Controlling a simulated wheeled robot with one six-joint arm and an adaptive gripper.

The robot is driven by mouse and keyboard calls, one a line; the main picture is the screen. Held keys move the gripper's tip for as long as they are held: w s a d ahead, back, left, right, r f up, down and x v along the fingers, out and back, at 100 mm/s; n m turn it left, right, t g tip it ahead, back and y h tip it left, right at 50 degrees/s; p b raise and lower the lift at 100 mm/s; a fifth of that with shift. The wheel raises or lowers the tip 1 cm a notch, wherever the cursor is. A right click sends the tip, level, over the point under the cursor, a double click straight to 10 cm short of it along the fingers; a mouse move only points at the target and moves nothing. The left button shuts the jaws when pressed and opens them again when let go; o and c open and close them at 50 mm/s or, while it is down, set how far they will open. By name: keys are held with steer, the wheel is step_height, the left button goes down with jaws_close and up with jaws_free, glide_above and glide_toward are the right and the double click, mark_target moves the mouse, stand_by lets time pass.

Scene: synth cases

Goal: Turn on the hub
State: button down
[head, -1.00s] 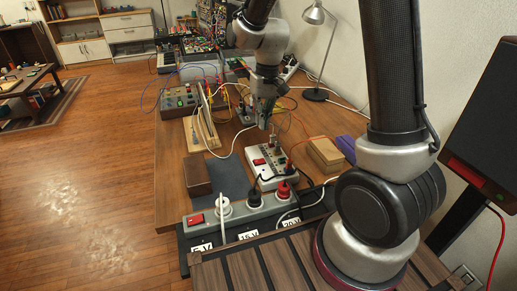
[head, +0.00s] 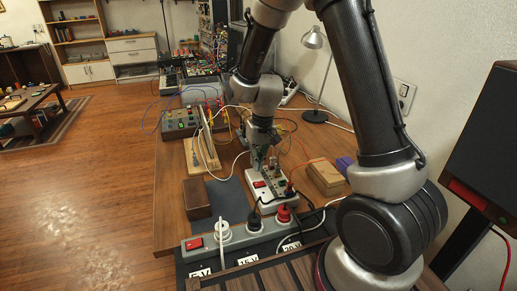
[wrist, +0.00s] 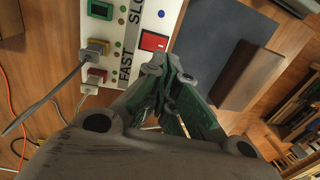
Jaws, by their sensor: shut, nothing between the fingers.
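The white hub (head: 287,199) lies on the bench; it also shows at the top of the wrist view (wrist: 124,53). It has a red rocker switch (wrist: 154,41), FAST and SLOW labels, and coloured ports with plugs in them. The switch also shows in the head view (head: 260,184). My gripper (head: 258,168) is shut and empty, pointing down over the hub's switch end. In the wrist view its fingertips (wrist: 163,72) are right beside the switch's lower edge. I cannot tell whether they touch it. The switch position is unclear.
A grey power strip (head: 255,240) with its own red switch and several plugs lies in front of the hub. A dark brown block (head: 197,199) and grey mat (head: 231,193) are left. Wooden blocks (head: 325,178) are right. Cables loop around the hub.

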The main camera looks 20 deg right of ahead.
mark_target(254, 183)
steer(key=shift+a+f, duration=0.2)
steer(key=shift+f, duration=1.15)
steer(key=shift+a+f, duration=0.15)
steer(key=shift+f, duration=1.2)
steer(key=shift+a+f, duration=0.1)
steer(key=shift+f, duration=0.2)
steer(key=shift+d+r, duration=0.25)
steer(key=shift+d, duration=0.5)
steer(key=shift+r, duration=0.1)
step_height(254, 183, up, 14)
steer(key=a, duration=0.1)
steer(key=shift+a, duration=0.35)
steer(key=shift+f, duration=0.2)
